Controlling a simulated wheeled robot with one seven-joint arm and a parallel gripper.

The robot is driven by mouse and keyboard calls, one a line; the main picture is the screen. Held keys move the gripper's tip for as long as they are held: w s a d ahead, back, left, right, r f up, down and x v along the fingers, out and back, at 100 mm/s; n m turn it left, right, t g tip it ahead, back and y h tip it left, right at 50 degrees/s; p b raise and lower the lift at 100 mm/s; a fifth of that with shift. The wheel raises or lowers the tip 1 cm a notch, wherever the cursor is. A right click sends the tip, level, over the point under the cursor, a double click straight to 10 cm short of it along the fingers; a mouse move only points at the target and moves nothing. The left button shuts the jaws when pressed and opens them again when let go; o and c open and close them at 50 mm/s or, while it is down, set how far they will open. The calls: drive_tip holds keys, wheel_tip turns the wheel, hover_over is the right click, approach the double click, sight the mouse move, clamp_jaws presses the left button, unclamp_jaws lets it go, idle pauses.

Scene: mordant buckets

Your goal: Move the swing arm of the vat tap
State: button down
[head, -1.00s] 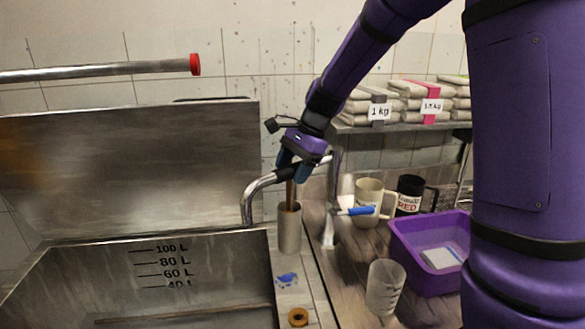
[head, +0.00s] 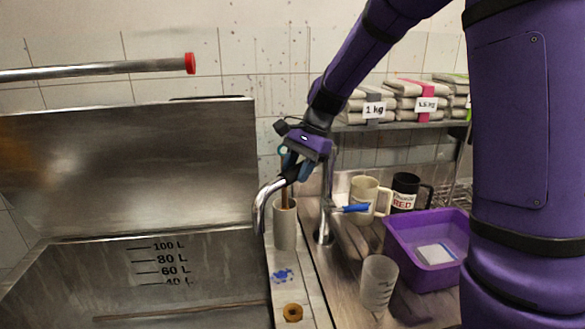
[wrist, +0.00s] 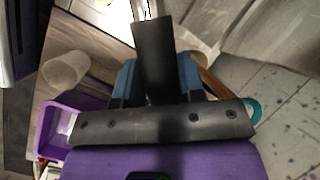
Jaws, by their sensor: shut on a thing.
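The vat tap stands right of the vat, with an upright metal pipe and a blue lever (head: 356,208). Its curved chrome swing arm (head: 264,204) reaches left, its open end near the vat's right rim. My gripper (head: 290,170) is shut on the arm's black sleeve. In the wrist view the sleeve (wrist: 154,55) lies between my blue fingers (wrist: 156,80). The join of arm and upright is partly hidden behind my gripper. The steel vat (head: 195,240) has its lid raised behind and litre marks inside.
A grey cylinder (head: 284,228) holding a wooden stick stands close under the swing arm. A brass ring (head: 292,313) lies on the ledge. A clear beaker (head: 378,284), purple tub (head: 398,262) and mugs (head: 364,188) stand at right. A shelf of packets is behind.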

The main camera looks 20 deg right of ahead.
drive_tip(key=s+d+n+g+h, duration=0.35)
drive_tip(key=s+d+n, duration=0.35)
drive_tip(key=d+n, duration=0.45)
drive_tip(key=w+d+n+h, duration=0.2)
drive_tip(key=w+d+n, duration=0.2)
drive_tip(key=d+n, duration=0.2)
drive_tip(key=w+d+n+h, duration=0.2)
drive_tip(key=w+d+n, duration=0.2)
drive_tip(key=d+n, duration=0.3)
drive_tip(key=shift+w+d+h, duration=0.2)
drive_tip(key=shift+d+h, duration=0.15)
drive_tip(key=shift+d, duration=0.55)
drive_tip(key=c, duration=0.7)
unclamp_jaws()
drive_tip(key=shift+c, duration=0.2)
